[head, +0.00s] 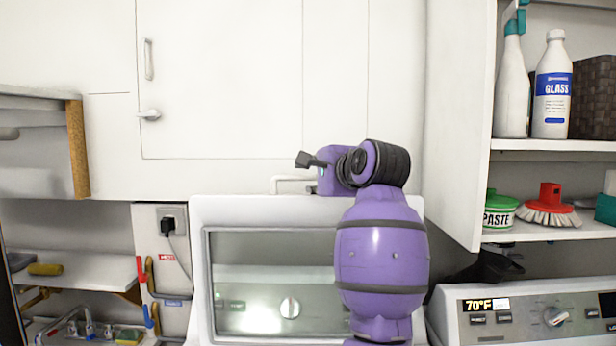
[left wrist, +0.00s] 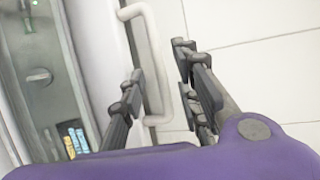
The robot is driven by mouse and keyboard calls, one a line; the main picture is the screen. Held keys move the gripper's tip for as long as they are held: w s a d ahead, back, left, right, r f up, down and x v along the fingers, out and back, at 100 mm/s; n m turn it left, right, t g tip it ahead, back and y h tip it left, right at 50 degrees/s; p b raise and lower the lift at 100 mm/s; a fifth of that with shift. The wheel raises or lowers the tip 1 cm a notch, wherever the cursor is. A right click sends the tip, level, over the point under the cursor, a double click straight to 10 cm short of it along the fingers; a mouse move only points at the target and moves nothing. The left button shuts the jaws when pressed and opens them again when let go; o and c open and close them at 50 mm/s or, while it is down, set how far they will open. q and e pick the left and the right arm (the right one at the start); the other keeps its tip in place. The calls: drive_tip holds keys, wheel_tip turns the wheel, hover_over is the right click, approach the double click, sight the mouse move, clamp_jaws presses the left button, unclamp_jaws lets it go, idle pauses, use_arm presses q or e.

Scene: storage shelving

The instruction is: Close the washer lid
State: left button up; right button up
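The washer lid (head: 203,222) stands raised in the head view, a white frame around a glass window. A white bar handle (head: 290,178) sits on its top edge. My purple left arm covers the lid's right part. My left gripper (head: 306,160) is just above the right end of the handle. In the left wrist view its two dark fingers (left wrist: 160,65) are apart, and the white handle (left wrist: 154,50) shows between them. I see no clear grip on the handle. The lid's edge (left wrist: 92,55) and glass run along the left there. My right gripper is not in view.
A white cabinet (head: 220,80) is behind the lid. Open shelves at right hold a glass cleaner bottle (head: 552,88), a paste tub (head: 500,210) and a red brush (head: 549,205). A control panel (head: 530,315) is at lower right.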

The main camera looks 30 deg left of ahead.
sight(310, 178)
use_arm(q)
drive_tip(key=x, duration=0.3)
drive_tip(key=shift+w+a+f, duration=0.1)
drive_tip(key=shift+w+a, duration=0.15)
drive_tip(key=shift+w, duration=0.05)
clamp_jaws()
